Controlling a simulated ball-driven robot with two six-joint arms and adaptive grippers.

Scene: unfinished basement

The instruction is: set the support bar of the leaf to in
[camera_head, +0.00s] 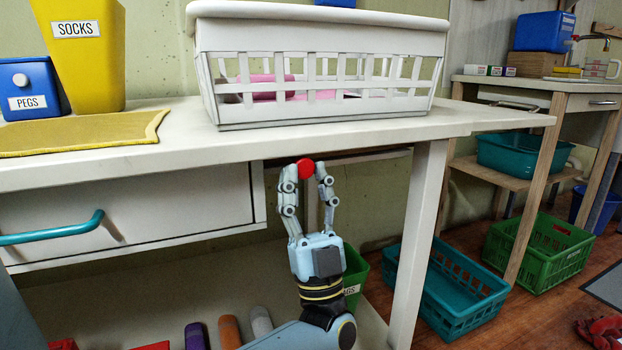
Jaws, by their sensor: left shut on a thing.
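My left gripper (306,172) is raised under the front edge of the white table (300,146), just right of the drawer. Its fingers are shut on a round red knob (306,169), which shows between the two fingertips. The knob sits just below the tabletop; a thin upright rod behind the fingers is mostly hidden. I take the knob to be the end of the support bar, but the bar's length is hidden behind my gripper and under the top. My right gripper is not in view.
A white basket (320,120) stands on the table, beside a yellow mat (80,134) and yellow SOCKS bin (85,60). A white drawer (150,205) with a teal handle is at left. A table leg (415,250) stands right of my gripper. Crates lie on the floor at right.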

